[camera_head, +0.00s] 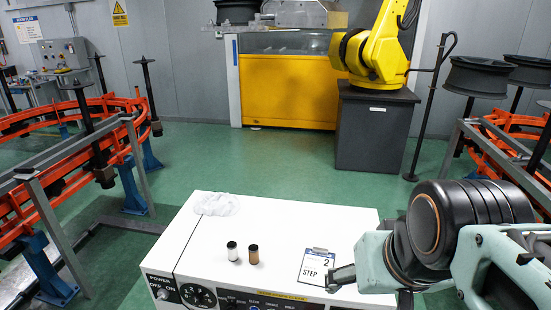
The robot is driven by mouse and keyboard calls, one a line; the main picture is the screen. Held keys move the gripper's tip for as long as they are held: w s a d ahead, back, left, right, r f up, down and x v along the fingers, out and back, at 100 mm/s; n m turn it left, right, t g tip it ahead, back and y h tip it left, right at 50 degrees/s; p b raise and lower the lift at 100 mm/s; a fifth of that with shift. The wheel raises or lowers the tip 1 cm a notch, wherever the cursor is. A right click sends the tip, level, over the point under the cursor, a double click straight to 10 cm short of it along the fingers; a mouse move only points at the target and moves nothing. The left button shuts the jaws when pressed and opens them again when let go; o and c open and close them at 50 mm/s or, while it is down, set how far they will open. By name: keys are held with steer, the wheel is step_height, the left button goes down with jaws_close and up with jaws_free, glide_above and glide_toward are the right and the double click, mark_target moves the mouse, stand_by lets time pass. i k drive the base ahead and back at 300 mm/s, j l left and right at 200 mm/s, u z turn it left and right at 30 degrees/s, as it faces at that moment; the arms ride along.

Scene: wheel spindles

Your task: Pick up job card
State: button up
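Two small capped jars, one white (232,252) and one brown (254,256), stand left of the card. A clear crumpled bag (216,204) lies at the cabinet's back left. Knobs line the front panel. Orange rails (70,185) stand left; a yellow robot (375,55) stands behind.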

mark_target(316, 263)
steer(key=u, duration=1.05)
steer(key=z, duration=1.05)
steer(key=k+j, duration=0.1)
steer(key=j, duration=0.35)
steer(key=k+j, duration=0.1)
steer(key=j, duration=0.35)
steer(key=i+l+u, duration=0.1)
steer(key=l, duration=0.3)
steer(key=i, duration=0.1)
